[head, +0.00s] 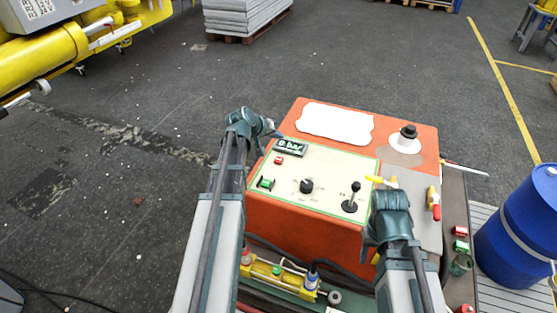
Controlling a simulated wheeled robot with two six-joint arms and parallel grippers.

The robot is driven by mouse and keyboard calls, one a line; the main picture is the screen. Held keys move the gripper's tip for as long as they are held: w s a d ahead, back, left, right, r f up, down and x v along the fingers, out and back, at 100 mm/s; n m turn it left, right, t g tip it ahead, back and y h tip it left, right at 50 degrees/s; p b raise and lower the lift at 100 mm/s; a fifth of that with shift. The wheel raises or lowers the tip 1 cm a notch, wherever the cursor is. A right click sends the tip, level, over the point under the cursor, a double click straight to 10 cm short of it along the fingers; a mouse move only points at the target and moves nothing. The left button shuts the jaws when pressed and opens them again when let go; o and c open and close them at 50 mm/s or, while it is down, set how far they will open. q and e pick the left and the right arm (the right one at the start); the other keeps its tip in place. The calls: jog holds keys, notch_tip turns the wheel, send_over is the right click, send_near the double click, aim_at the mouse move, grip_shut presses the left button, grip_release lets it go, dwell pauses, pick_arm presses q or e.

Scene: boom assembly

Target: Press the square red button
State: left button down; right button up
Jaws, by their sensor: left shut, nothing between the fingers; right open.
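The square red button (279,160) is small and sits near the upper left corner of the cream control panel (325,168), just below the display reading "0 bar" (290,148). My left gripper (273,130) is shut and empty, at the panel's upper left edge, above the display in the picture and apart from the red button. My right gripper (370,236) is open, at the right front of the orange box; its wrist hides most of its fingers. A green button (265,184) lies below the red one.
The panel also has a black knob (306,186) and a joystick (351,197). Valve handles (433,203) stand to its right on the orange box (300,219). A blue barrel (520,229) stands at right. Yellow machinery (50,50) is at upper left.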

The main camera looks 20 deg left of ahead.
aim_at(277, 161)
pick_arm(q)
jog(key=shift+f, duration=0.15)
notch_tip(277, 161, down, 8)
jog(key=b, duration=0.8)
jog(key=shift+f+b, duration=0.25)
jog(key=shift+b, duration=0.15)
jog(key=shift+f, duration=0.1)
dwell(1.2)
jog(key=shift+f+b, duration=0.3)
jog(key=shift+b, duration=0.1)
jog(key=shift+f+b, duration=0.5)
dwell(0.7)
jog(key=shift+r, duration=0.1)
jog(key=shift+r+p, duration=0.85)
jog(key=shift+p, duration=0.1)
